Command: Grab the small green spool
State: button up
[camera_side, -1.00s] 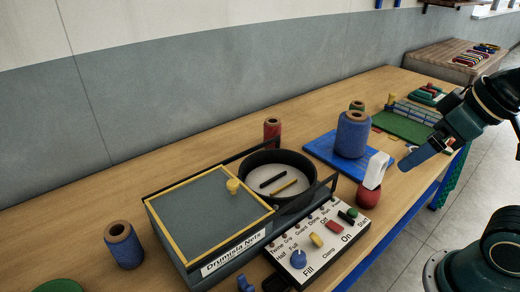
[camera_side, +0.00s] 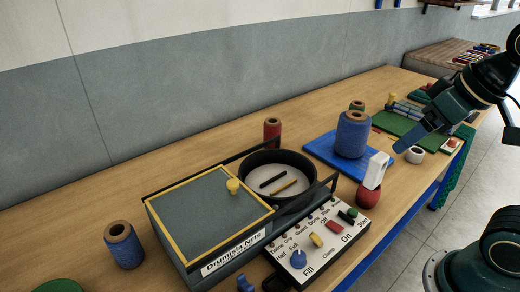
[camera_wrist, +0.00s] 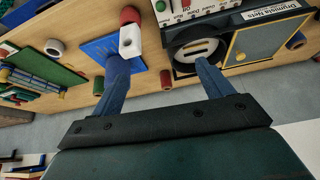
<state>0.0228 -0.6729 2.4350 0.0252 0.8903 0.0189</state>
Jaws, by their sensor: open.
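The small green spool (camera_side: 357,105) stands at the back of the table in the side view, with a brownish top and its lower part hidden behind the large blue spool (camera_side: 352,135). In the wrist view, the small green spool (camera_wrist: 98,86) shows just left of my left-hand finger. My gripper (camera_side: 398,148) is open and empty, in front and to the right of both spools, above the table. Its two blue fingers are spread wide in the wrist view (camera_wrist: 160,65). The left-hand finger overlaps the blue mat area there, and the blue spool is hard to separate from it.
A white block (camera_side: 376,170) and a red spool (camera_side: 368,196) stand near the front edge. A white roll (camera_side: 415,155) lies near my fingers. A blue mat (camera_side: 322,149) bears the blue spool. A black-rimmed drum (camera_side: 246,174) and a red spool (camera_side: 272,128) are left.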

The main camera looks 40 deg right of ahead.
jog(key=w+d+r+m+h, duration=0.1)
jog(key=w+d+r+m, duration=0.15)
jog(key=w, duration=0.35)
jog(key=w+d+r+m+h, duration=0.1)
jog(key=w+d, duration=0.3)
jog(key=w, duration=0.2)
jog(key=m+g+h, duration=0.3)
jog(key=m, duration=0.6)
send_over(356, 106)
jog(key=s+a, duration=0.2)
jog(key=a, duration=0.2)
notch_tip(356, 106, down, 13)
jog(key=shift+x, duration=4.55)
jog(key=shift+d, duration=0.1)
jog(key=shift+x, duration=2.55)
jog(key=shift+s, duration=0.2)
